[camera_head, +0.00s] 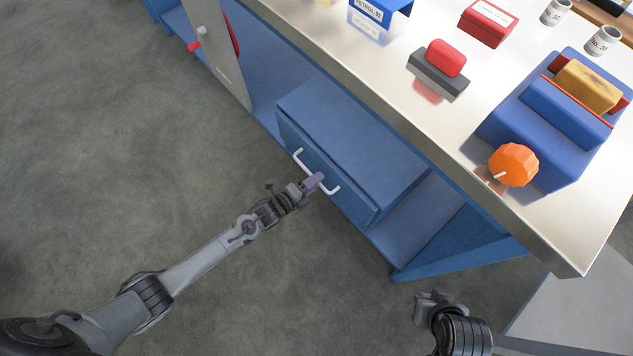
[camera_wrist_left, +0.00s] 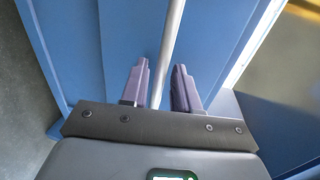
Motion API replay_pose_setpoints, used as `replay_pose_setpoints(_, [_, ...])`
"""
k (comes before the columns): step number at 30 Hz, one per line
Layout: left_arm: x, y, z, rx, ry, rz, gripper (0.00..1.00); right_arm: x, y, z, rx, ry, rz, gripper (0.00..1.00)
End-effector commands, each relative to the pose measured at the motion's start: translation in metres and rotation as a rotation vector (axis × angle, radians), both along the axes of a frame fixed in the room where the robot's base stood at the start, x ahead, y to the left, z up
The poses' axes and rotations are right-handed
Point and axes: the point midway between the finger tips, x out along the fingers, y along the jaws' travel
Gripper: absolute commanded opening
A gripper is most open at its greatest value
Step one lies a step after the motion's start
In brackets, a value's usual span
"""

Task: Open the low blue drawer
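The low blue drawer (camera_head: 355,202) is in a blue box on the lower shelf under the workbench, and its front looks flush with the box. A pale bar handle (camera_head: 299,160) is fixed across the front. My left gripper (camera_head: 318,181) is at the middle of this handle. In the left wrist view, the handle bar (camera_wrist_left: 172,35) runs between the two purple fingers of my left gripper (camera_wrist_left: 160,82). The fingers stand apart with a visible gap, and the bar lies closer to the left finger. My right gripper (camera_head: 428,299) hangs below the bench's right end, away from the drawer; its fingers are unclear.
The metal benchtop (camera_head: 450,130) overhangs the box. On it are a red stamp-like item (camera_head: 446,58), a red box (camera_head: 488,22), a blue machine with an orange knob (camera_head: 513,165), and white cans (camera_head: 603,40). The grey floor (camera_head: 130,150) before the drawer is clear.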

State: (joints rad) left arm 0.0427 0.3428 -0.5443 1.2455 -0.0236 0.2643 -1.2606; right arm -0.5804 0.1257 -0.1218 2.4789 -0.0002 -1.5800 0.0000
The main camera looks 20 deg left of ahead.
Motion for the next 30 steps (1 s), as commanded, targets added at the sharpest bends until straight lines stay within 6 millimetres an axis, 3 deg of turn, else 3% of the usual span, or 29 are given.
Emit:
replay_pose_setpoints(12, [0.0062,-0.0044,-0.0015,0.0,0.001,0.0,0.3,0.0003,0.0001,-0.0035,0.004,-0.001,-0.004,0.0])
replay_pose_setpoints(19, [0.006,-0.0043,-0.0014,0.0,0.001,0.0,0.0,0.0004,0.0013,-0.0032,0.008,-0.001,-0.007,0.0])
replay_pose_setpoints(30, [0.0043,-0.0046,-0.001,-0.002,0.002,-0.003,0.0,0.0005,0.0012,-0.0018,0.008,-0.002,-0.007,0.0])
